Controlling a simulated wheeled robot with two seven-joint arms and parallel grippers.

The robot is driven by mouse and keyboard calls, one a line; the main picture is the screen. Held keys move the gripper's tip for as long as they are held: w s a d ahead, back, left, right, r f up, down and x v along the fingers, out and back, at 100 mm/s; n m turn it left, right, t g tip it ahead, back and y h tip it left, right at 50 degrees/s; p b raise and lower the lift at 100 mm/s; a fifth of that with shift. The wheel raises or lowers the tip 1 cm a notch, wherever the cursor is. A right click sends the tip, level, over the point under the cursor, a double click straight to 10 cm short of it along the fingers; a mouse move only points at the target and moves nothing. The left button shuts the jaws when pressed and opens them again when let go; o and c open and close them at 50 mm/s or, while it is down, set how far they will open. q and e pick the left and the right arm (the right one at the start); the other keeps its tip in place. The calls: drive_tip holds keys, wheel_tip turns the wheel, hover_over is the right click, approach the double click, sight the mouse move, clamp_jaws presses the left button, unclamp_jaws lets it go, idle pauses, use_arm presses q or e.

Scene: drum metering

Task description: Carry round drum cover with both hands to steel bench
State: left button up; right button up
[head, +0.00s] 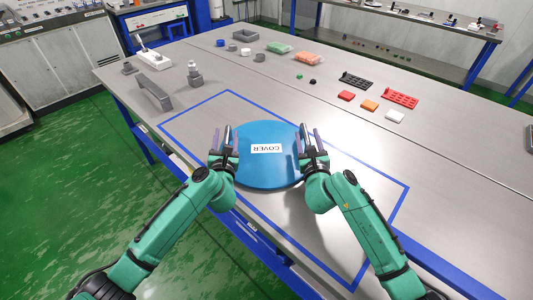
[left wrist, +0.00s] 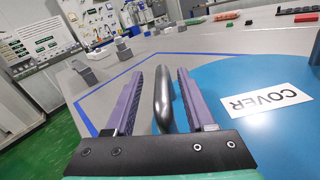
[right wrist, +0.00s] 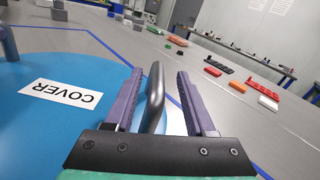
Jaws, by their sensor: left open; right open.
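The round blue drum cover (head: 268,172) lies on the steel bench (head: 330,215), within the blue taped outline, with a white COVER label on top. My left gripper (head: 221,140) is open at its left side; in the left wrist view a dark handle (left wrist: 163,98) stands between the two fingers with gaps beside it. My right gripper (head: 312,143) is open at the cover's right side; in the right wrist view the other dark handle (right wrist: 154,95) stands between its fingers, also with gaps. Both handles are mostly hidden by the grippers in the head view.
Grey parts (head: 155,92) and a small stand (head: 194,76) sit at the back left. The outlined area around the cover is clear. A second bench (head: 405,35) stands behind.

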use_arm(q)
drive_tip(key=s, duration=1.2)
drive_tip(key=shift+d, duration=0.35)
use_arm(e)
drive_tip(key=shift+s, duration=0.1)
drive_tip(key=s, duration=1.2)
drive_tip(key=shift+d, duration=0.35)
